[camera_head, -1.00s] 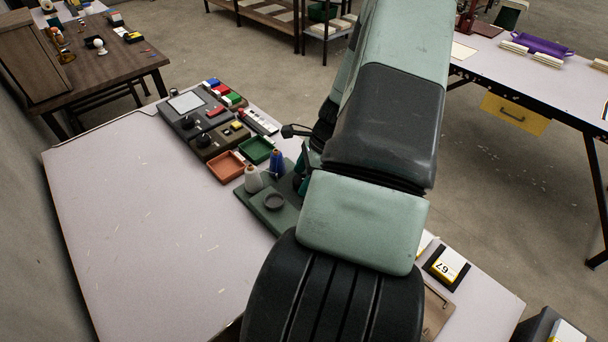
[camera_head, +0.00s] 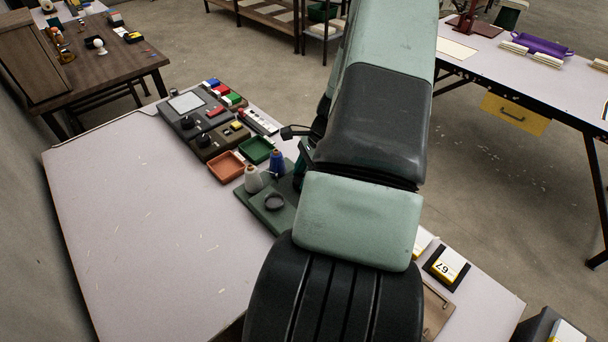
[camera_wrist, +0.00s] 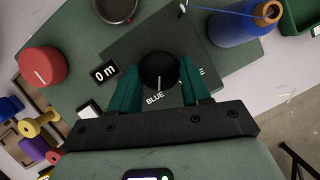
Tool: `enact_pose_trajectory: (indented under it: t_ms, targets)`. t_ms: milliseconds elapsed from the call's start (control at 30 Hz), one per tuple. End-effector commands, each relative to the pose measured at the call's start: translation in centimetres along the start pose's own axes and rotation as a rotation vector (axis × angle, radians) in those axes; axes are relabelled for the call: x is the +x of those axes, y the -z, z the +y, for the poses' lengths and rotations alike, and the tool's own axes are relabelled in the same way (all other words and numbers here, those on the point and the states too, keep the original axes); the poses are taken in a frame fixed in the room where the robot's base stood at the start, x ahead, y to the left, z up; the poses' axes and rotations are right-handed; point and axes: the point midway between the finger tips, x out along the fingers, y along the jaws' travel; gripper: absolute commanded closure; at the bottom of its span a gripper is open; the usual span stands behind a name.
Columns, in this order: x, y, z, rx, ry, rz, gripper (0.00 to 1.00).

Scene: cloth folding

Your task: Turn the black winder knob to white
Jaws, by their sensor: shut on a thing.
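In the wrist view the black winder knob (camera_wrist: 158,70) sits between the teal fingers of my gripper (camera_wrist: 160,82), which is shut on it. The knob's white pointer line faces toward the word BLUE printed below it. Another label at the knob's right is mostly hidden by a finger. The green winder base (camera_wrist: 210,60) carries a display reading 0 m (camera_wrist: 104,71) and a red knob (camera_wrist: 42,67). A blue thread cone (camera_wrist: 236,27) stands at upper right. In the head view my arm hides the knob; the winder base (camera_head: 250,207) shows at its left, with a white cone (camera_head: 253,180).
In the head view, an orange tray (camera_head: 226,167) and a green tray (camera_head: 256,150) lie beyond the winder, near dark control boxes (camera_head: 205,125). The left table top (camera_head: 140,210) is clear. Small coloured spools (camera_wrist: 35,148) lie at lower left in the wrist view.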

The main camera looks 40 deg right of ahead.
Motion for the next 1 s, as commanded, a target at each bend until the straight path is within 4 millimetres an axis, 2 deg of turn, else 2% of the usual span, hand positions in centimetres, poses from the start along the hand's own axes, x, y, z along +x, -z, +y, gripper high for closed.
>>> enact_pose_trajectory:
  t_ms: [1000]
  targets:
    - [0.15, -0.44, -0.7, -0.889, -0.369, -0.001, 0.83]
